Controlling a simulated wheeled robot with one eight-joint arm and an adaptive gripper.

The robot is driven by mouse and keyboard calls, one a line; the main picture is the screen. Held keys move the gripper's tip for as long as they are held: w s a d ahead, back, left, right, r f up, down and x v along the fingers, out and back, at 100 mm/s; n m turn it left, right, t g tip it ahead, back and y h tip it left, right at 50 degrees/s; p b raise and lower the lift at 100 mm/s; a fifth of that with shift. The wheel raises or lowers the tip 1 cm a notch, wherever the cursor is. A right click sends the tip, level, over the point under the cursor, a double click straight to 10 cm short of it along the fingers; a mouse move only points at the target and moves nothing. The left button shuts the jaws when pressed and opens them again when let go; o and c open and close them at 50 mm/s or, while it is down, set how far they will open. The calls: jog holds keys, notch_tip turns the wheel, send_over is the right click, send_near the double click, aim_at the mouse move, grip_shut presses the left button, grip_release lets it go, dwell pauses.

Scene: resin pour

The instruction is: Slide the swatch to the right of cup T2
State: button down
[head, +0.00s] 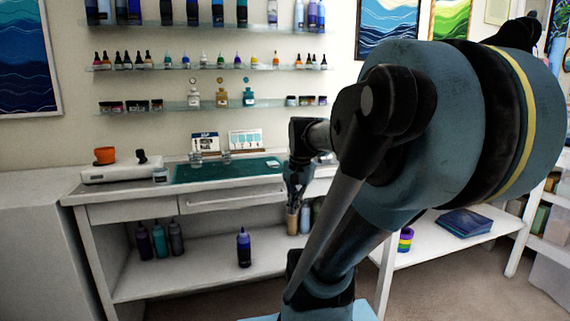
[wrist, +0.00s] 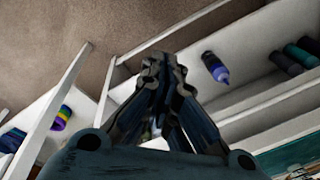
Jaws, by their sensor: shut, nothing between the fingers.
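Two small clear cups stand at the back of the teal mat (head: 225,171) on the workbench: a left cup (head: 196,158) and a right cup (head: 227,157). I cannot read labels, so I cannot tell which is T2. A small pale patch (head: 272,163) on the mat's right part may be the swatch, but it is too small to be sure. My gripper (head: 293,207) hangs in front of the bench's front edge, right of the cups and apart from them. In the wrist view my gripper (wrist: 160,65) is shut and empty.
An orange pot (head: 105,155) and a white device (head: 115,173) are on the bench's left. Two picture cards (head: 245,140) stand behind the mat. Bottles (head: 243,247) stand on the lower shelf. The mat's front part looks clear.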

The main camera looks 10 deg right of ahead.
aim_at(272, 164)
jog(key=w+d+r+m+y, duration=0.1)
jog(key=w+d+r+m, duration=0.2)
jog(key=w+r+m, duration=0.45)
jog(key=w+d+r+m, duration=0.2)
jog(key=w+d+m, duration=0.15)
jog(key=w, duration=0.65)
jog(key=w+d+r+m+y, duration=0.1)
jog(key=w+d+r+m, duration=0.1)
jog(key=w+r+m, duration=0.55)
jog(key=shift+n+g, duration=0.3)
jog(key=shift+n, duration=0.25)
jog(key=x, duration=0.8)
jog(key=d+x, duration=0.1)
jog(key=x, duration=0.3)
jog(key=shift+w+f, duration=0.15)
jog(key=shift+w, duration=0.25)
jog(key=shift+w+a, duration=0.3)
jog(key=shift+a, duration=0.25)
jog(key=shift+w+a, duration=0.35)
jog(key=shift+a, duration=0.15)
jog(key=shift+w+a, duration=0.4)
jog(key=shift+a, duration=0.2)
